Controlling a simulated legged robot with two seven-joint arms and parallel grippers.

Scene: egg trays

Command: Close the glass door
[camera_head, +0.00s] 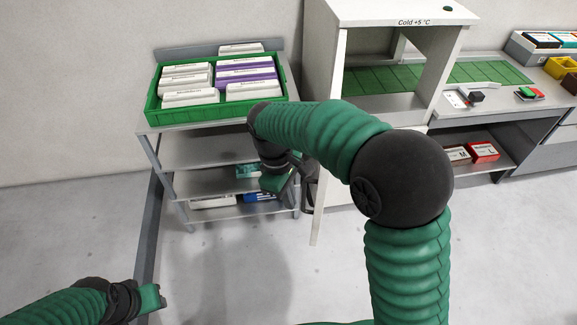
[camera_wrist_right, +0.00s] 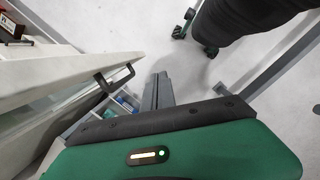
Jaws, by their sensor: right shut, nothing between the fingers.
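The white cold cabinet (camera_head: 388,14) stands right of centre in the head view, its front opening uncovered. Its door (camera_head: 328,150) stands open toward me, seen almost edge-on as a narrow white strip; its glass is hard to make out. In the right wrist view the door (camera_wrist_right: 65,75) fills the left side, with a black handle (camera_wrist_right: 115,80). My right gripper (camera_head: 280,182) is left of the door in the head view. In the right wrist view its fingers (camera_wrist_right: 157,92) are shut and empty, beside the handle and apart from it. My left gripper (camera_head: 152,298) is at lower left, its jaws unclear.
A grey shelf rack (camera_head: 195,150) stands left of the door, carrying a green tray (camera_head: 165,117) of white and purple boxes. A workbench (camera_head: 500,115) with small items stands right of the cabinet. The floor (camera_head: 230,270) in front is clear.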

